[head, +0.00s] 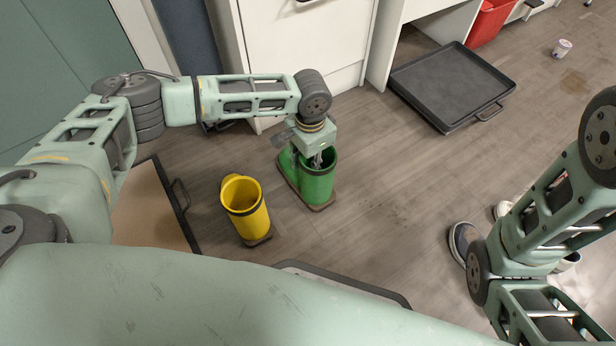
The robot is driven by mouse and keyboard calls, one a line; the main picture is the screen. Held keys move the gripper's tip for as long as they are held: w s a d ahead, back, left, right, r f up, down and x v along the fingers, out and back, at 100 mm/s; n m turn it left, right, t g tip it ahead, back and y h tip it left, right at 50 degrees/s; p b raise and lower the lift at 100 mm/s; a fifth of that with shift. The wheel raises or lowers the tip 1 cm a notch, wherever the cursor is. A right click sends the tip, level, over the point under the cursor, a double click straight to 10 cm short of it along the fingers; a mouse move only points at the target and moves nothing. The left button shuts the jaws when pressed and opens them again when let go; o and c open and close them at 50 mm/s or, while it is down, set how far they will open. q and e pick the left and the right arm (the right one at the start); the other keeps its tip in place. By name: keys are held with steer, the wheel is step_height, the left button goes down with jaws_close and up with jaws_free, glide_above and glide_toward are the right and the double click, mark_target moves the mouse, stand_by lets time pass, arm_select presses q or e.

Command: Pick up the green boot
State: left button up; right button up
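The green boot (319,184) stands upright on the wood floor near the middle of the head view, its open top facing up. My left gripper (318,160) points down at the boot's opening, at its back-left rim. The fingers are partly hidden by the boot's rim and the wrist, so I cannot tell whether they are closed on the boot's wall. My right arm comes in at the right, and its gripper is not visible.
A yellow boot (245,208) stands just left of the green one. A dark tray (452,84) lies at the back right. Shoes (463,243) sit near my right arm. A white cabinet (300,45) stands behind. A small cup (561,48) is far right. Floor right of the green boot is clear.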

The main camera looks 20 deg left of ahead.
arm_select(q)
jaws_close()
steer(key=shift+w+d+r, duration=0.1)
stand_by(0.5)
